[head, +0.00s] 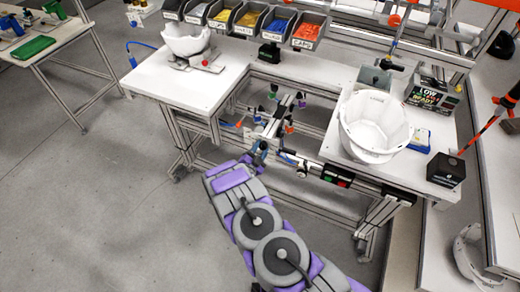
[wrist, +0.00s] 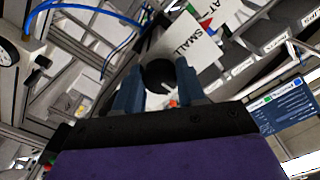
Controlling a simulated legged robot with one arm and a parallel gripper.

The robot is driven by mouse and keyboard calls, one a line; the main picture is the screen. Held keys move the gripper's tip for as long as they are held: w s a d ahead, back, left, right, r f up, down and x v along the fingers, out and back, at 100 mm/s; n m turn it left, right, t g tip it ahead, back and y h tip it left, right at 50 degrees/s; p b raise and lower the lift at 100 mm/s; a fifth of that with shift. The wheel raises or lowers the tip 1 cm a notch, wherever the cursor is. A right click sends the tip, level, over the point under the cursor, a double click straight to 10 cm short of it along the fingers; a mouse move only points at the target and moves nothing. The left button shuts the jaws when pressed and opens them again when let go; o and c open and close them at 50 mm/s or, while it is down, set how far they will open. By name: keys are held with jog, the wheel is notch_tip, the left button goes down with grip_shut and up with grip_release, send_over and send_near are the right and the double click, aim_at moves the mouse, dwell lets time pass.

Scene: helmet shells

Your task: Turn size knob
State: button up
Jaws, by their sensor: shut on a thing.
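In the wrist view, a round black knob (wrist: 158,76) sits between the two blue-grey fingers of my gripper (wrist: 157,70). The fingers are closed on its sides. A white plate with the word SMALL (wrist: 200,40) lies just beyond the knob, and part of another label is cut off above it. In the head view, my gripper (head: 260,150) reaches to the fixture in the gap between the two white worktops. The knob is too small to make out there.
White helmet shells stand on the left worktop (head: 187,42) and the right worktop (head: 375,125). Coloured parts bins (head: 248,20) line the back. A black box (head: 445,170) sits at the right worktop's front. Open grey floor (head: 110,190) lies to the left.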

jog(key=shift+n, duration=0.3)
jog(key=n, duration=0.3)
jog(key=shift+b, duration=0.3)
jog(key=n, duration=0.4)
jog(key=shift+d, duration=0.1)
jog(key=n, duration=0.5)
jog(key=shift+s, duration=0.1)
jog(key=shift+r+n, duration=0.1)
jog(key=shift+n, duration=1.8)
jog(key=o, duration=1.1)
jog(key=shift+c, duration=0.2)
